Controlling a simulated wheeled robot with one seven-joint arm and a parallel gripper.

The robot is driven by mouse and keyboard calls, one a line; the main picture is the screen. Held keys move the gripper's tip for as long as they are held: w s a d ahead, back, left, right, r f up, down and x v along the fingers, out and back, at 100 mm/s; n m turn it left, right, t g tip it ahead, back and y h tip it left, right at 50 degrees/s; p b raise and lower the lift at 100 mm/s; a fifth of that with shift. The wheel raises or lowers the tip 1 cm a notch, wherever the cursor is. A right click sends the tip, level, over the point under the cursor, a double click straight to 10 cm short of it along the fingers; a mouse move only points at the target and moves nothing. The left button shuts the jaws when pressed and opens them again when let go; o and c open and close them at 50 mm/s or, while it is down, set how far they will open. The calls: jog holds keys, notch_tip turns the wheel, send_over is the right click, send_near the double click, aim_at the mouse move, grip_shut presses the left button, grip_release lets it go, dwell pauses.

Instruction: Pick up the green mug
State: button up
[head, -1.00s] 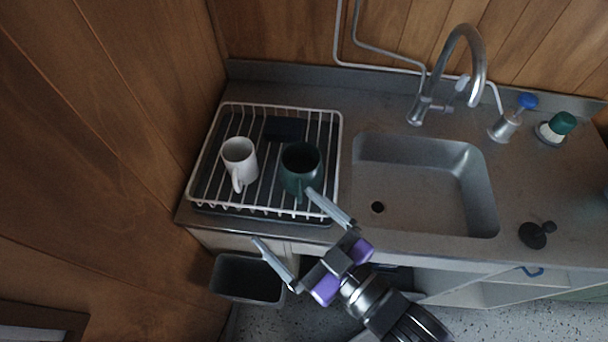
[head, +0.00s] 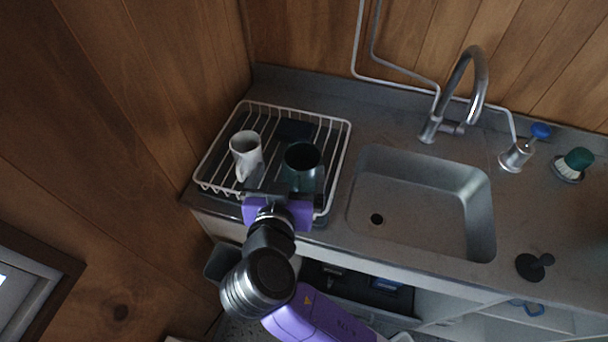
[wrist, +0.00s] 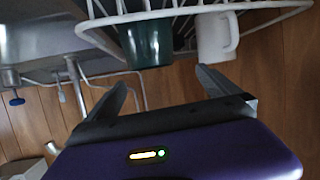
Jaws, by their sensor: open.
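The dark green mug (head: 303,158) stands in the white wire dish rack (head: 346,150), on its right side. It also shows in the wrist view (wrist: 148,45), behind the rack wires and beyond my fingertips, roughly in line with the gap between them. My gripper (head: 284,186) is at the front of the rack, just in front of the green mug, and hides its lower front. In the wrist view my gripper (wrist: 162,78) is open with nothing between its fingers. I cannot tell how far its tips are from the mug.
A white mug (head: 244,152) stands left of the green mug; it shows near the right fingertip in the wrist view (wrist: 213,38). The sink (head: 425,200) and tap (head: 478,75) are to the right. A wood wall (head: 130,130) rises close on the left.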

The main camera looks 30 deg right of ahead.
jog(key=shift+s+d+f+m+g, duration=0.35)
jog(key=shift+s+d+m+g, duration=0.15)
jog(key=shift+s+d+m, duration=0.15)
jog(key=p, duration=0.2)
send_near(306, 147)
jog(key=x, duration=0.4)
jog(key=shift+a+f, duration=0.1)
jog(key=shift+f, duration=0.15)
jog(key=shift+w+d+f+h, duration=0.3)
jog(key=shift+w, duration=0.1)
jog(key=c, duration=2)
jog(key=shift+c, duration=0.2)
jog(key=shift+r, duration=0.15)
